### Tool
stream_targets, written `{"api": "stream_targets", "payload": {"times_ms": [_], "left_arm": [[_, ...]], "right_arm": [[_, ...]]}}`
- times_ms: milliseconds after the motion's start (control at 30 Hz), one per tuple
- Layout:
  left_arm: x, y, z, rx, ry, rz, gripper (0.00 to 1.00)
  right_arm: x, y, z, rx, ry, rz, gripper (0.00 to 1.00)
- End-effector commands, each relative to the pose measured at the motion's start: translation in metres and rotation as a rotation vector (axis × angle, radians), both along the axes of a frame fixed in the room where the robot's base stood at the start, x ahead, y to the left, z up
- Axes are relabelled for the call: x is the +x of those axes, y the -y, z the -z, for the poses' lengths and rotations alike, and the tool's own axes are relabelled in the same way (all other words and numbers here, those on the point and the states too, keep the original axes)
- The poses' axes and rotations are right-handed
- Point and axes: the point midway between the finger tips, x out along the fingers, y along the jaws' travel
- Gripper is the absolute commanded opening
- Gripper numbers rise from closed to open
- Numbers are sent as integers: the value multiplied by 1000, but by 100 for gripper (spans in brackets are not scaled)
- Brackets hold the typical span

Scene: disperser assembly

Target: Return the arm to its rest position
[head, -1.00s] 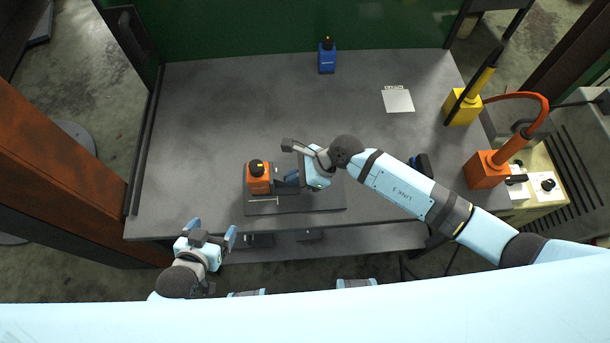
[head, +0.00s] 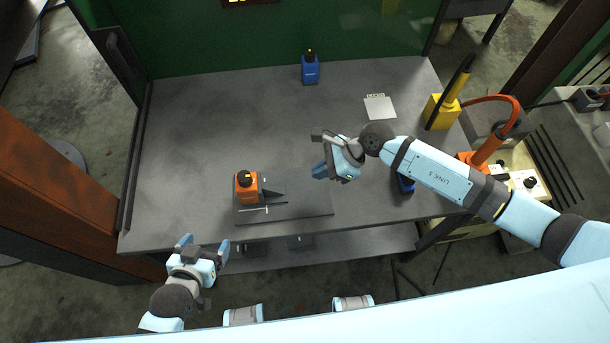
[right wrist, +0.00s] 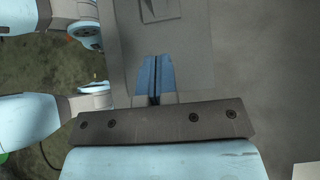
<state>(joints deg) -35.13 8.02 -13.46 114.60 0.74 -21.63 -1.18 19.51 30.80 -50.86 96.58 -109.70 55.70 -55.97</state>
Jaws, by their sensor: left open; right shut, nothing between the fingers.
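My right gripper (head: 322,172) is above the right part of the grey table, apart from everything. Its blue fingers are shut together and empty; they also show in the right wrist view (right wrist: 154,80). My left gripper (head: 204,243) is open and empty, in front of the table's front edge at the left. An orange disperser body with a black cap (head: 247,188) stands on a dark base plate (head: 300,208) near the front of the table. A dark bracket and a thin light rod lie beside it on the plate.
A blue bottle-like object (head: 310,69) stands at the table's back. A pale square (head: 380,107) lies at the right. A yellow holder (head: 441,112) and an orange holder (head: 474,162) stand at the right edge. The table's middle is clear.

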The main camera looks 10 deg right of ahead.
Motion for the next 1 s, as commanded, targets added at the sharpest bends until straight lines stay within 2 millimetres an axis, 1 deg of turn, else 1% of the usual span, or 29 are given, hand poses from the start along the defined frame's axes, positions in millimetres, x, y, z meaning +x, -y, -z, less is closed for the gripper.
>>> {"api": "stream_targets", "payload": {"times_ms": [33, 100, 200, 400, 467, 567, 667, 700, 767, 800, 867, 900, 967, 1000], "left_arm": [[1, -1, -5, 2, 4, -1, 85], [2, -2, -6, 2, 4, -1, 85], [1, -1, -6, 2, 1, -1, 85], [-2, -1, 0, 3, -9, -1, 85], [-3, -1, 1, 4, -12, 0, 85], [-3, -1, 0, 4, -13, 0, 85], [-3, -1, -2, 4, -12, 0, 85], [-3, 0, -4, 4, -12, 0, 85], [-2, 0, -7, 3, -11, 0, 85], [-2, 0, -9, 3, -9, -1, 85], [-2, 0, -12, 2, -7, -1, 85], [-2, -1, -14, 3, -5, -2, 85], [-2, -1, -16, 3, -4, -2, 85], [-2, -2, -17, 3, -3, -3, 85]], "right_arm": [[0, 5, -6, -1, 0, 0, 0], [0, 9, -9, -1, -1, 1, 0], [0, 13, -12, -1, 0, 0, 0], [0, 13, -12, 0, 0, 0, 0], [-1, 11, -13, 8, -6, 4, 0], [-10, -3, -20, 95, -61, 59, 0], [-24, -30, -40, 308, -213, 209, 0], [-30, -41, -53, 422, -306, 297, 0], [-34, -51, -73, 609, -473, 453, 0], [-35, -53, -85, 736, -597, 566, 0], [-33, -48, -99, 916, -793, 739, 0], [-31, -41, -105, 1029, -928, 855, 0], [-29, -24, -106, 1192, -1137, 1033, 0], [-29, -10, -102, 1294, -1279, 1152, 0]]}}
